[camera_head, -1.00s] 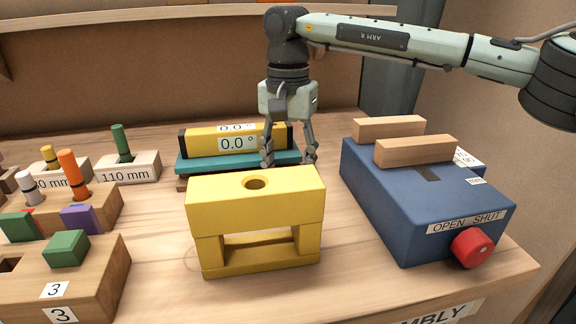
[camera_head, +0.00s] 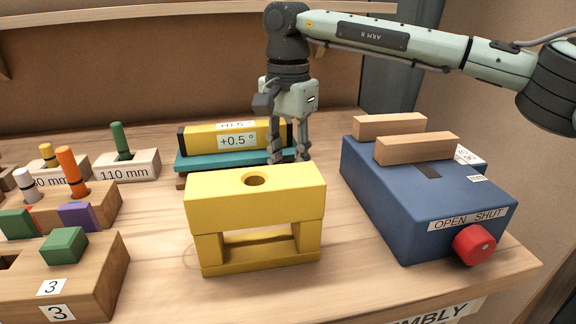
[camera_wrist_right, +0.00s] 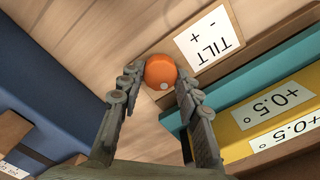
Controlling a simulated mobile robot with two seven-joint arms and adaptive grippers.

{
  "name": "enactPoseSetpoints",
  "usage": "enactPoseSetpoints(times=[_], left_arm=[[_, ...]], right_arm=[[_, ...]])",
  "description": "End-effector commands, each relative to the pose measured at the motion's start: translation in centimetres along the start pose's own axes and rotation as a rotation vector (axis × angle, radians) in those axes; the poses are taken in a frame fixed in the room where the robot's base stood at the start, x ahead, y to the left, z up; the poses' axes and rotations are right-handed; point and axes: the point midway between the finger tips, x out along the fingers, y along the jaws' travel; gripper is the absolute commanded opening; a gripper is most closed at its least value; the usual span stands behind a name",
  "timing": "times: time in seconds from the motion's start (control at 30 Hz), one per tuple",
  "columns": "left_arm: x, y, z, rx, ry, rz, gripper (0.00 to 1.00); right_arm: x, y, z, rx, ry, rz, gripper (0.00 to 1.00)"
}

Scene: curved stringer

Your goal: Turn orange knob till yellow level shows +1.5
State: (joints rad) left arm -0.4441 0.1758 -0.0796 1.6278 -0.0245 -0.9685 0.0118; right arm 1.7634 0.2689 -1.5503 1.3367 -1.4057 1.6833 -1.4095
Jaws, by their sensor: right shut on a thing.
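The yellow level (camera_head: 205,140) lies on a teal plate (camera_head: 200,163) at the back middle of the table, and its front label reads +0.5°. It also shows in the right wrist view (camera_wrist_right: 240,118), with +0.5° on both labels. The orange knob (camera_wrist_right: 160,70) shows in the right wrist view beside a label reading TILT with plus and minus signs. My right gripper (camera_head: 290,158) points down at the right end of the level. In the wrist view its fingers (camera_wrist_right: 160,88) are closed on the orange knob. The knob is hidden in the head view. My left gripper is not in view.
A yellow bridge-shaped block (camera_head: 255,200) with a hole stands in front of the level. A blue vise (camera_head: 420,195) with a red knob (camera_head: 474,245) stands to the right. Wooden holders with coloured pegs (camera_head: 128,167) stand to the left.

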Motion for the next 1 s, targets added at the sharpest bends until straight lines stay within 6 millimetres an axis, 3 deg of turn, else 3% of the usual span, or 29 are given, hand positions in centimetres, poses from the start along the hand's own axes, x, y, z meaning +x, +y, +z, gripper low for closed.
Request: enactPoseSetpoints(times=[0.4, 1.0], left_arm=[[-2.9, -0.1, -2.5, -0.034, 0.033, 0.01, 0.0], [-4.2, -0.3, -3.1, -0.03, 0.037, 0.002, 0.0]], right_arm=[[0.1, 0.0, 0.0, 0.391, -0.001, -0.002, 0.05], [-0.1, 0.1, 0.0, 0.749, 0.001, -0.003, 0.05]])
